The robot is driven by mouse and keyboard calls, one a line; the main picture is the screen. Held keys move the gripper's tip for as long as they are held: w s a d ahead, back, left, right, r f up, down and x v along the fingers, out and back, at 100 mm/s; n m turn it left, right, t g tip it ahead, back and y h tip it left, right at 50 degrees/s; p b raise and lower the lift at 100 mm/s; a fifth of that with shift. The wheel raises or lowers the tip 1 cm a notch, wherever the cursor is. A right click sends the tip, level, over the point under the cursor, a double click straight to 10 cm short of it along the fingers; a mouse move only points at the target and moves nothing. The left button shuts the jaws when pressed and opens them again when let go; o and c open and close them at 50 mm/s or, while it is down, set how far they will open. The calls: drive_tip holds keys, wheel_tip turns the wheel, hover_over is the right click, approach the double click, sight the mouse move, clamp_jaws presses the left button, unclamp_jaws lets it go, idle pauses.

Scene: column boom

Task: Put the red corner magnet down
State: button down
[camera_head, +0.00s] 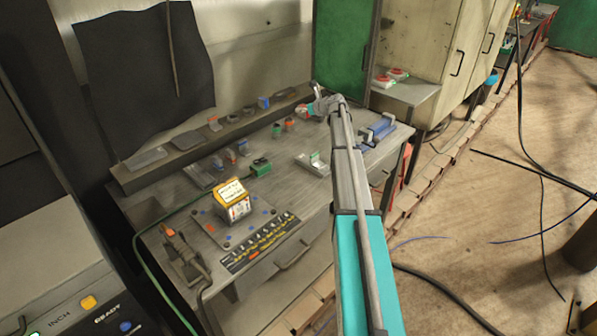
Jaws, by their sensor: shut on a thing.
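My gripper (309,108) is at the far end of my arm, over the back right part of the grey workbench (290,187). It is shut on the red corner magnet (301,111), a small red piece showing at the left of the fingers. The fingers hide part of it. At this size I cannot tell how far it is above the bench or whether it touches anything.
A yellow-and-white box (231,200) stands front left on the bench. A green block (260,166), a blue vise-like tool (379,130) and several small items lie around. A back ledge (185,152) holds more items. A green panel (343,50) rises behind my gripper.

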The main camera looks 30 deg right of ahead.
drive_tip(key=shift+a, duration=0.1)
drive_tip(key=s+a, duration=0.5)
drive_tip(key=s, duration=0.5)
drive_tip(key=s+a, duration=0.5)
drive_tip(key=s, duration=0.6)
drive_tip(key=s+a, duration=0.5)
drive_tip(key=s, duration=0.6)
drive_tip(key=shift+r, duration=0.2)
drive_tip(key=shift+w, duration=0.15)
drive_tip(key=b, duration=0.9)
hover_over(294, 175)
wheel_tip(294, 175, down, 9)
drive_tip(key=shift+w, duration=0.1)
drive_tip(key=shift+f, duration=0.1)
